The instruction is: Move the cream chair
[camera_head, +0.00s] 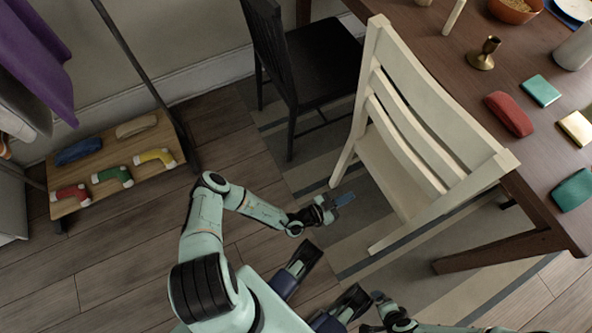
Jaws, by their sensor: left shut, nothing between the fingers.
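A black chair (318,70) stands behind and left of the cream chair. The wooden table (455,60) holds a bowl, candlestick and cases. The striped rug (300,175) and the floor at lower left are clear.

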